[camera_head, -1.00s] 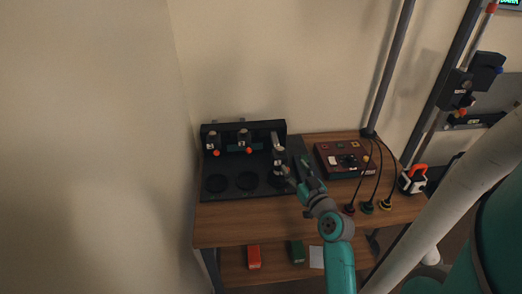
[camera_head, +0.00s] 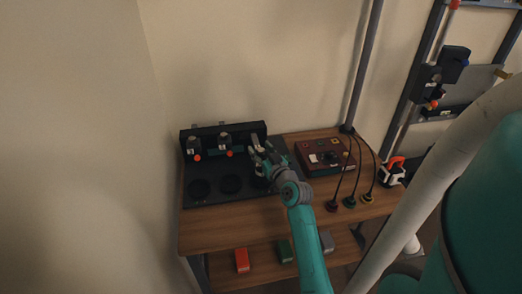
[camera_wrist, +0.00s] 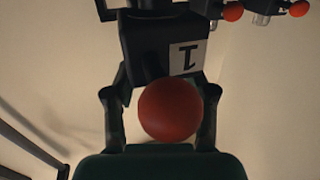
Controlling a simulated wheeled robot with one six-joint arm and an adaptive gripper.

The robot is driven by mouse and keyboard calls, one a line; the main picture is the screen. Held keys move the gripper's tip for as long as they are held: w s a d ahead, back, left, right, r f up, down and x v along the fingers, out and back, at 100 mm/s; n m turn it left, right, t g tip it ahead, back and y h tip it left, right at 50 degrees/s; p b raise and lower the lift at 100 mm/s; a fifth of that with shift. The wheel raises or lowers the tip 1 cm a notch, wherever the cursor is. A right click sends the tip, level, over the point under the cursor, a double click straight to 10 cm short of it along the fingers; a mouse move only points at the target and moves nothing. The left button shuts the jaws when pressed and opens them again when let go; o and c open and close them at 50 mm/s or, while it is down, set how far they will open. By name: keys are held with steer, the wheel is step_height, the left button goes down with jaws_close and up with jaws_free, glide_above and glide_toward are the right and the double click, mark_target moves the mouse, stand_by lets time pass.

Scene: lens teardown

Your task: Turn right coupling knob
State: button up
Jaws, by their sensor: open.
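A round red knob (camera_wrist: 170,110) on a black block with a white label (camera_wrist: 187,57) fills the middle of the wrist view. The fingers of my gripper (camera_wrist: 160,118) are open, one on each side of the knob. Whether either finger touches it, I cannot tell. In the head view my gripper (camera_head: 263,154) is at the right end of the black rack (camera_head: 190,172) and hides most of the right unit. Two other units (camera_head: 194,144) (camera_head: 225,140) with red knobs hang to its left.
The rack's base has dark round recesses (camera_head: 230,184). To the right are a dark red control box (camera_head: 326,157) and several cabled plugs (camera_head: 349,202) on the wooden table (camera_head: 230,230). Red (camera_head: 242,260) and green (camera_head: 285,250) blocks lie on the lower shelf.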

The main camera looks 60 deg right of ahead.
jaws_close()
steer(key=shift+m+g+h, duration=2.2)
steer(key=shift+g+h, duration=0.1)
steer(key=shift+g, duration=0.2)
steer(key=shift+w+g, duration=0.1)
steer(key=shift+g, duration=0.2)
steer(key=shift+w+r+m+g+h, duration=0.1)
steer(key=shift+m+g+h, duration=0.6)
steer(key=shift+m+g, duration=0.75)
steer(key=shift+m+g+h, duration=0.7)
steer(key=shift+m+g, duration=0.35)
steer(key=shift+g, duration=0.8)
steer(key=m+g, duration=0.2)
steer(key=g, duration=0.1)
steer(key=m+g, duration=0.2)
steer(key=g, duration=0.2)
steer(key=shift+m, duration=0.3)
steer(key=shift+m+g+y, duration=0.7)
steer(key=shift+m+g, duration=0.25)
steer(key=shift+g, duration=0.45)
steer(key=shift+m+g+y, duration=0.7)
steer(key=shift+m+g, duration=0.25)
steer(key=shift+g, duration=0.45)
steer(key=shift+s, duration=0.2)
